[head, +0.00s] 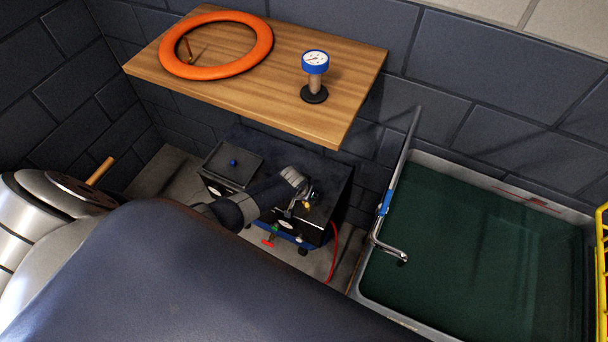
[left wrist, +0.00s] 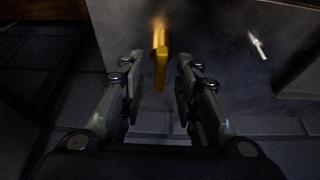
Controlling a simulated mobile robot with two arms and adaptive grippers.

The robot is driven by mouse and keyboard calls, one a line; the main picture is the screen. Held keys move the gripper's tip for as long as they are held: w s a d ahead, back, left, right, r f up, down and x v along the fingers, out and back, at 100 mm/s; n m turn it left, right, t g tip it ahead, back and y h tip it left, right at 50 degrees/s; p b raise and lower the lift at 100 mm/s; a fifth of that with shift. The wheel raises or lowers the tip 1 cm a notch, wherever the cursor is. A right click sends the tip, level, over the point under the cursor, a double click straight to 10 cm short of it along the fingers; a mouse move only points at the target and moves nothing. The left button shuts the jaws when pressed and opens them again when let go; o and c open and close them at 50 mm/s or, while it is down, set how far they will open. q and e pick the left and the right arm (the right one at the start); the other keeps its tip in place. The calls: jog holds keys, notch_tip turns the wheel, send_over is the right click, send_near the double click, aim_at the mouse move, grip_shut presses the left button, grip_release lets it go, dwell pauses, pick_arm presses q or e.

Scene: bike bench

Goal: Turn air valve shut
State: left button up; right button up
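A yellow lever handle (left wrist: 160,68), apparently the air valve, sticks out from the face of a dark box (left wrist: 215,35) in the left wrist view. My left gripper (left wrist: 160,60) is open. Its fingers stand on either side of the handle, with visible gaps. In the head view my left gripper (head: 304,194) is at the front right of the black box (head: 331,178), under the shelf. A small yellow spot (head: 307,204) shows beside it; the arm and gripper partly hide the valve. My right gripper is in neither view.
A wooden shelf (head: 240,90) overhangs the box, holding an orange ring (head: 217,72) and a blue-rimmed gauge (head: 315,63). A small red-and-green fitting (head: 270,240) and a red hose (head: 334,250) are near the box front. A water-filled tub (head: 480,240) stands right.

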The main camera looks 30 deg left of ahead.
pick_arm(q)
jog(key=v, duration=1.1)
jog(key=shift+s+r, duration=0.25)
jog(key=shift+r, duration=0.1)
dwell(0.4)
jog(key=s+a+f+g, duration=0.1)
jog(key=s+f, duration=0.8)
jog(key=f, duration=0.5)
jog(key=s+d+f+m, duration=0.1)
jog(key=s+f, duration=0.4)
jog(key=s, duration=0.5)
jog(key=s+d+f+m+g+b, duration=0.1)
jog(key=s+f, duration=0.4)
jog(key=s, duration=0.5)
jog(key=s+d+f+m+g+b, duration=0.1)
jog(key=s+f, duration=0.5)
jog(key=s, duration=0.4)
jog(key=shift+s+d, duration=0.15)
jog(key=shift+s, duration=0.2)
